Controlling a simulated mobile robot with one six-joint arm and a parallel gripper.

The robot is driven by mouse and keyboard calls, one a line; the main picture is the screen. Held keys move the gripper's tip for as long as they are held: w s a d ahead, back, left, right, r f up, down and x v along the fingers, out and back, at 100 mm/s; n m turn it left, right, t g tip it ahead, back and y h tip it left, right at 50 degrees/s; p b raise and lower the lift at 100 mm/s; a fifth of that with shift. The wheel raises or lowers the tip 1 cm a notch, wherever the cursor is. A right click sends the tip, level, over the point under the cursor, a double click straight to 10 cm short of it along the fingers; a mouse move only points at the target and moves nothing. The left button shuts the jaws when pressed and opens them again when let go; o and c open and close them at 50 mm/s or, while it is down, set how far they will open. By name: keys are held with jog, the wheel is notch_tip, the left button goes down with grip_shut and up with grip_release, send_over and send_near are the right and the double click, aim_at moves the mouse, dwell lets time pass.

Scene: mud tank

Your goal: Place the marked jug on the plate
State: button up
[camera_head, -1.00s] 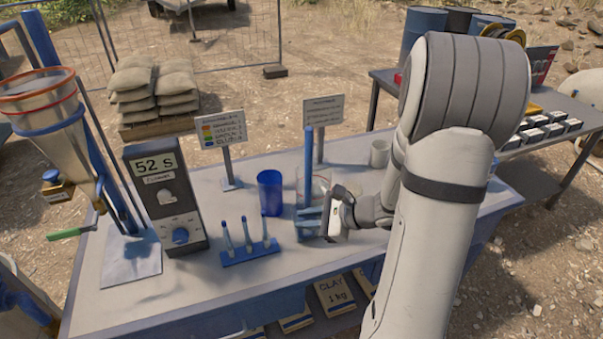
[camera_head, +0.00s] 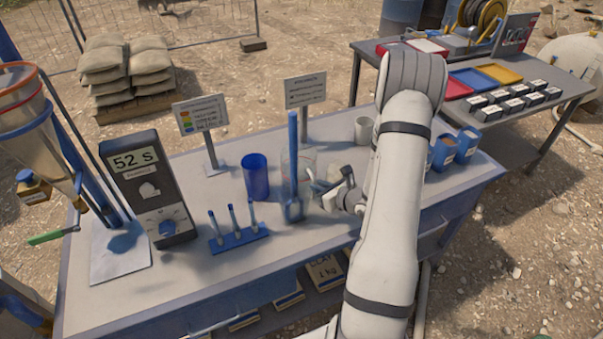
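A clear jug with faint red marks (camera_head: 298,163) stands on the bench, right of the blue cup, partly hidden by a blue upright post. A flat pale plate (camera_head: 112,262) lies on the bench at the left, below the funnel stand. My gripper (camera_head: 322,187) is low over the bench, just right of and in front of the clear jug. Its fingers are small and overlap the jug's lower right in the picture; I cannot tell whether they touch it or how far apart they are.
Between jug and plate stand the blue cup (camera_head: 256,177), a rack of blue-topped tubes (camera_head: 238,240), a sign (camera_head: 201,115) and the timer box (camera_head: 150,190). The blue post (camera_head: 293,160) is close to my gripper. A white cup (camera_head: 364,130) and blue labelled containers (camera_head: 443,152) stand right.

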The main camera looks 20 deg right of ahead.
jog(key=shift+x, duration=0.85)
grip_shut()
jog(key=shift+r, duration=0.1)
